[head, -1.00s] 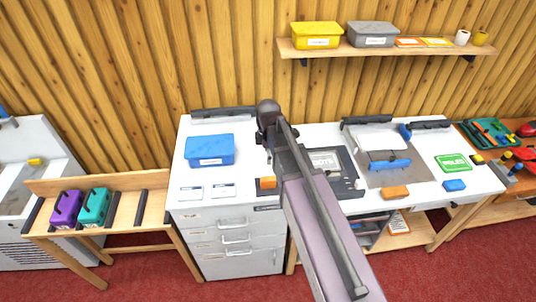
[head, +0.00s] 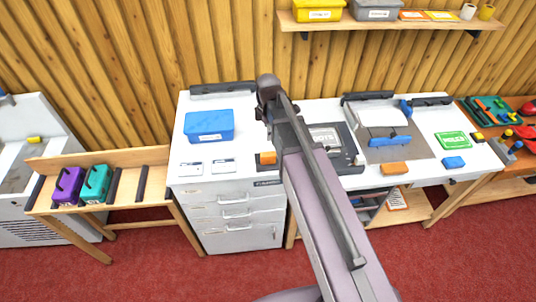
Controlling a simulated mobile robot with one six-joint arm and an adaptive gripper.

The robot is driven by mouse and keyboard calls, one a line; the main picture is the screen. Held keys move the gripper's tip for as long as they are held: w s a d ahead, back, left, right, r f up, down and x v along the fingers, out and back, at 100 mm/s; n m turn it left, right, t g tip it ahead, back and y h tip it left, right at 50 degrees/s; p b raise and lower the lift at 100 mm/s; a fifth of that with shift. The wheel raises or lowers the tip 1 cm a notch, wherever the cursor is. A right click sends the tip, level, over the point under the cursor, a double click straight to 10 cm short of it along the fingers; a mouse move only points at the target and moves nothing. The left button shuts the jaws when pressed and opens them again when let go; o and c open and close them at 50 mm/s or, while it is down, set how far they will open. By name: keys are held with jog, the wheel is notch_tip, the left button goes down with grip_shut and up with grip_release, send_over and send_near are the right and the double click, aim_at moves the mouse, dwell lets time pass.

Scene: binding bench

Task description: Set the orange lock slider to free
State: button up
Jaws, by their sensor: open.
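An orange block (head: 268,158) sits at the front left corner of a dark flat device (head: 345,155) on the white bench. A second orange block (head: 394,168) lies at the front edge of a grey board (head: 410,150) to the right. I cannot tell from this distance which one is the lock slider, or its setting. My arm reaches over the bench and covers part of the dark device. My gripper (head: 271,128) is at the far end of the arm, behind the first orange block, open; its fingers are small and mostly hidden by the arm. It touches neither orange block.
A blue-handled bar (head: 390,142), a green sign (head: 453,142) and a blue block (head: 453,162) are at the right. A wall shelf (head: 390,27) holds boxes. Purple and teal holders stand on a low left table.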

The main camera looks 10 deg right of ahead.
aim_at(268, 154)
jog(key=shift+f+b, duration=6.8)
jog(key=shift+f, duration=0.05)
